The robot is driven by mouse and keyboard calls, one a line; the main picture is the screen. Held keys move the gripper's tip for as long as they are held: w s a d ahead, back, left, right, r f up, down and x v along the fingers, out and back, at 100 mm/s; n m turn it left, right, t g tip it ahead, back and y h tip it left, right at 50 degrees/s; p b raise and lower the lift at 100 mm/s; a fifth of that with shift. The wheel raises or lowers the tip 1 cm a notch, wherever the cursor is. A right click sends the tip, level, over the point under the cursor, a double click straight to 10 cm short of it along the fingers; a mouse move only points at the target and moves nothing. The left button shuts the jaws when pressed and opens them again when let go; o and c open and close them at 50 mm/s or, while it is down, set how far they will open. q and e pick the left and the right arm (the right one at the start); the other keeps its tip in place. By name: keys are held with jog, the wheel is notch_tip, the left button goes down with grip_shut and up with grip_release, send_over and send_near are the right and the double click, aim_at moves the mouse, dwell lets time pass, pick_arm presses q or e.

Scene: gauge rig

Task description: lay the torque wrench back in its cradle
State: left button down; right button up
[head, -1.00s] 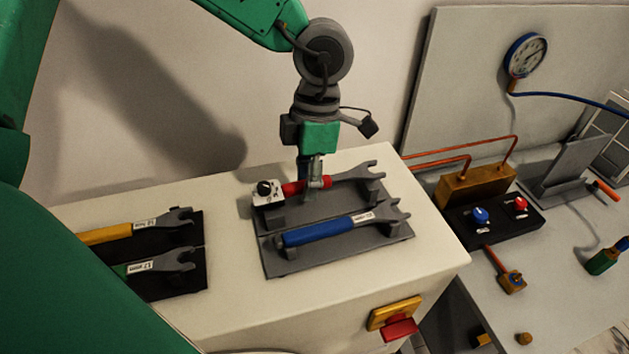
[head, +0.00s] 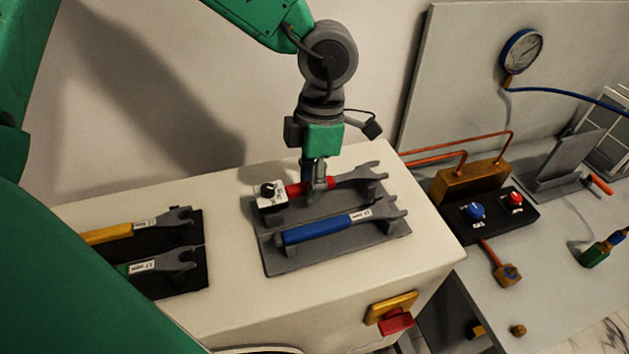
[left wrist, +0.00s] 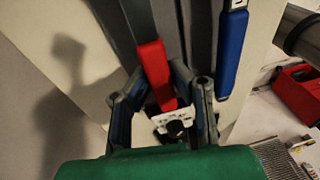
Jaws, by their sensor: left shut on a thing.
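The torque wrench has a red handle (head: 323,184), a grey open-ended head (head: 365,175) and a white block with a black knob (head: 271,195) at its left end. My left gripper (head: 317,186) points down and is shut on the red handle. The wrench lies over the rear part of the grey cradle (head: 335,258), roughly parallel to the blue-handled wrench (head: 320,231) in front. Whether it touches its supports I cannot tell. In the left wrist view, the red handle (left wrist: 154,68) runs between the fingers. My right gripper is not in view.
A dark rack (head: 190,278) with yellow-handled (head: 108,233) and green-handled wrenches lies to the left on the white cabinet top (head: 225,300). A bench with a valve box (head: 495,213), copper pipes and a gauge (head: 523,50) is to the right.

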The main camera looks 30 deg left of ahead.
pick_arm(q)
jog(key=shift+a, duration=0.1)
jog(key=shift+d+r, duration=0.1)
jog(key=shift+d, duration=0.6)
jog(key=shift+a+f, duration=0.55)
jog(key=shift+a, duration=0.15)
jog(key=shift+d+f, duration=0.2)
jog(key=shift+d, duration=0.15)
jog(key=c, duration=1.4)
grip_release()
jog(key=shift+o, duration=0.2)
jog(key=v, duration=1.2)
